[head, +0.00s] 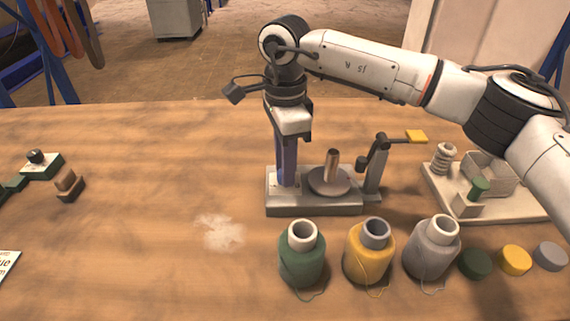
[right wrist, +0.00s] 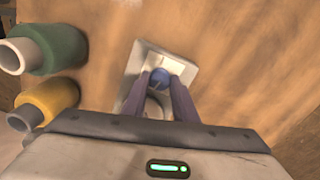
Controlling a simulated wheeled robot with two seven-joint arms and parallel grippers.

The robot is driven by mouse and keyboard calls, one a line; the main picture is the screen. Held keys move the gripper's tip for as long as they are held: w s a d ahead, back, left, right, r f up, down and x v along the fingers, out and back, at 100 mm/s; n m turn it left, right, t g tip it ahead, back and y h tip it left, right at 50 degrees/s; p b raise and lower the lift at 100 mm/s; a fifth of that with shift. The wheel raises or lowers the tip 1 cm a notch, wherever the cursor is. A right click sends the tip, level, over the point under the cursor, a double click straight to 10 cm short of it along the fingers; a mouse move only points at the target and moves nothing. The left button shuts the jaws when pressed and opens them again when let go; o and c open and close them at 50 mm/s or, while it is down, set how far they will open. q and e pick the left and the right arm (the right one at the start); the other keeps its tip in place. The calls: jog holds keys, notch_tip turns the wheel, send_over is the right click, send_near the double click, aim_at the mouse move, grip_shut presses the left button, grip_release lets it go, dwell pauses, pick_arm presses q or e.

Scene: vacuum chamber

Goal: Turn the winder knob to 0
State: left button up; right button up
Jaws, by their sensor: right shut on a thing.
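The winder (head: 315,207) is a grey base with a round disc (head: 345,187), a copper-coloured spindle (head: 333,162) and a post with a yellow-tipped arm (head: 416,136). My right gripper (head: 287,183) points down at the base's left end. In the right wrist view, its fingers close on a blue round knob (right wrist: 160,77) over the pale base (right wrist: 136,63). The fingers hide the knob in the head view, and I cannot read any dial mark or the 0. My left gripper is in neither view.
Green (head: 302,262), yellow (head: 369,260) and grey (head: 431,255) thread spools stand in front of the winder. A pale tray (head: 497,207) with parts is at right, near coloured caps (head: 515,260). Small blocks (head: 69,187) lie at left. The left-centre table is mostly clear.

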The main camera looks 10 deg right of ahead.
jog(key=shift+r, duration=0.15)
jog(key=o, duration=1)
jog(key=shift+o, duration=0.2)
notch_tip(320, 180, up, 10)
jog(key=shift+r, duration=0.1)
